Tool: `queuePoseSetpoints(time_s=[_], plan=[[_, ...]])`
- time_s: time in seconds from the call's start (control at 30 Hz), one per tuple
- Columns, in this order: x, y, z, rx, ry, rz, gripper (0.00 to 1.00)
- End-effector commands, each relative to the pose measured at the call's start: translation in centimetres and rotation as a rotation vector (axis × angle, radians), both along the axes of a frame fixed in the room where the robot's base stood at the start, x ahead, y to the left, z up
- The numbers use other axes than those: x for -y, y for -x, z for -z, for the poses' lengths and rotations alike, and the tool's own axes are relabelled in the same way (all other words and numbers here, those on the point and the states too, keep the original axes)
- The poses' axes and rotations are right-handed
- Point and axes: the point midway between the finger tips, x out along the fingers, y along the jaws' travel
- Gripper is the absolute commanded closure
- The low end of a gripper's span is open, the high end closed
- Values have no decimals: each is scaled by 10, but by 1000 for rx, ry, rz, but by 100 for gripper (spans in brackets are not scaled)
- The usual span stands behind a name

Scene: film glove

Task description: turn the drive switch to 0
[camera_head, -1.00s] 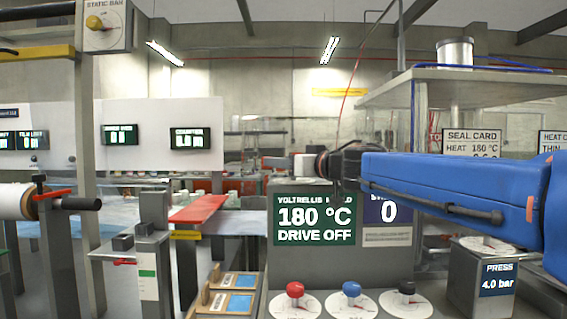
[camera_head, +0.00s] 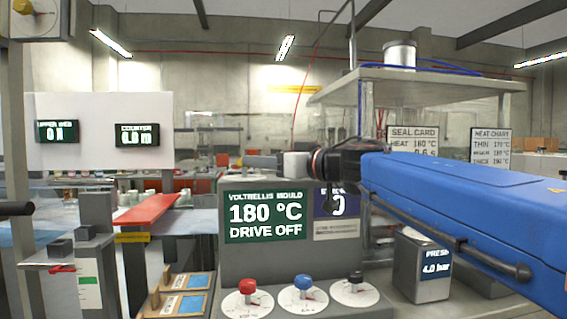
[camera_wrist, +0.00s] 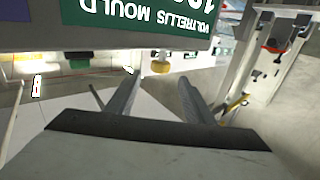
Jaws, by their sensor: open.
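The machine console (camera_head: 235,262) carries a red knob (camera_head: 247,287), a blue knob (camera_head: 303,283) and a black knob (camera_head: 355,277), each on a round white dial. Their labels are too small to read, so I cannot tell which is the drive switch. The green display (camera_head: 265,215) reads 180 °C and DRIVE OFF. My gripper (camera_head: 288,165) is above the top edge of the console, apart from the knobs. In the wrist view my gripper (camera_wrist: 158,92) has its two fingers apart with nothing between them. The green display (camera_wrist: 150,15) appears upside down there.
A dark blue display (camera_head: 330,202), partly covered by my arm, shows part of a 0. A press box (camera_head: 422,270) reading 4.0 bar stands right of the knobs. A red plate (camera_head: 147,210) lies to the left. The space just above the knobs is clear.

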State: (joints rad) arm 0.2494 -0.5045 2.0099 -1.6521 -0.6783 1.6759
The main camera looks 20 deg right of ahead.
Motion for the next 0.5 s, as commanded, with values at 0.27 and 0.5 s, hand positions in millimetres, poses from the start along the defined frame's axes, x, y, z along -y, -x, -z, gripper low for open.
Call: queuePoseSetpoints(time_s=[0.27,0.5], plan=[[14,30,0,1,2,3,52],[22,46,0,0,1,2,52]])
